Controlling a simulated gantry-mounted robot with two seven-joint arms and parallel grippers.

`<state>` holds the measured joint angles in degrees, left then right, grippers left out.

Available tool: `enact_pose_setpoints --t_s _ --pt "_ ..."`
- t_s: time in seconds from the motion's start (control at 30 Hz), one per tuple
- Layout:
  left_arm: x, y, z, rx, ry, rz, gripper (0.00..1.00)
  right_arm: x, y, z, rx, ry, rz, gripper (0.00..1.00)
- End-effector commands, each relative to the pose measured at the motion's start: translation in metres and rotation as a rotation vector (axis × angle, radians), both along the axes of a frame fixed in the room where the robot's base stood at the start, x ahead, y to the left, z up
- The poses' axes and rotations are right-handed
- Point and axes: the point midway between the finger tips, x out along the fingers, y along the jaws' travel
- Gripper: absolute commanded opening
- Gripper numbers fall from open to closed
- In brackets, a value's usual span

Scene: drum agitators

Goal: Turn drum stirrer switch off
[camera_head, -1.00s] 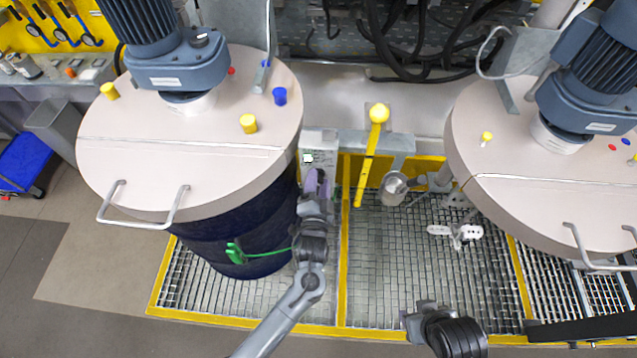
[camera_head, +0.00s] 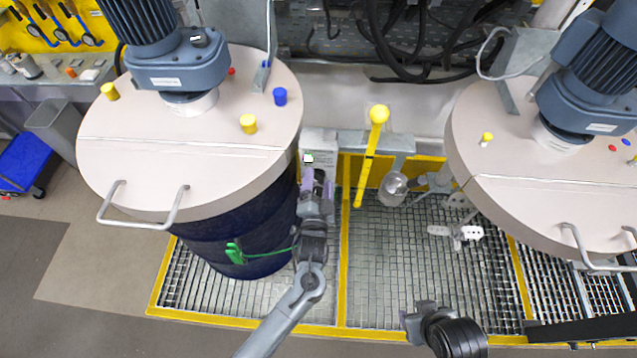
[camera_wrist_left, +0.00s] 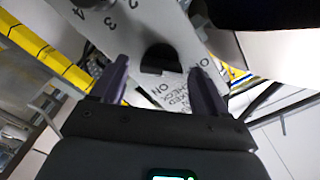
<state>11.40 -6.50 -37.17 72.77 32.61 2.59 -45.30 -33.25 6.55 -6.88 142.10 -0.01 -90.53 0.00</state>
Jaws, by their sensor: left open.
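The grey switch box (camera_head: 320,142) stands on a post just right of the left drum (camera_head: 220,240). My left gripper (camera_head: 318,178) is in front of the box, its two purple fingers spread apart. In the left wrist view, the black switch knob (camera_wrist_left: 158,58) sits on a pale plate (camera_wrist_left: 190,35) with printed numbers and ON labels. My left gripper's fingers (camera_wrist_left: 160,78) are open, one on each side of the knob in the picture. I cannot tell whether they touch it.
The left drum's pale lid (camera_head: 190,125) carries a stirrer motor (camera_head: 178,62) and a handle. A yellow lever (camera_head: 368,160) stands close right of the switch box. A second drum lid (camera_head: 540,180) is at right. Floor grating (camera_head: 390,270) lies between the drums.

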Motion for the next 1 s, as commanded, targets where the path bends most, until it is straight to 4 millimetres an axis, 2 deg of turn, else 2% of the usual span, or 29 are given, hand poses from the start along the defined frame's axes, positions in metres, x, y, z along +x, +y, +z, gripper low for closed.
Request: enact_pose_setpoints --t_s 0.2,0.37,0.7,1.0 --pt "-0.002 0.000 0.000 0.000 0.000 0.000 0.74 0.000 0.000 0.000 0.000 0.000 0.000 0.43" --pt "-0.016 0.002 -0.001 0.000 0.001 0.001 0.74 0.000 0.000 0.001 -0.002 0.000 0.002 0.43" --pt "-0.073 0.006 -0.001 0.000 0.002 -0.001 0.74 0.000 -0.002 0.001 -0.011 -0.001 0.007 0.43" --pt "-0.104 0.009 0.000 0.000 0.000 0.000 0.74 0.000 -0.002 0.000 -0.009 0.000 0.005 0.43"
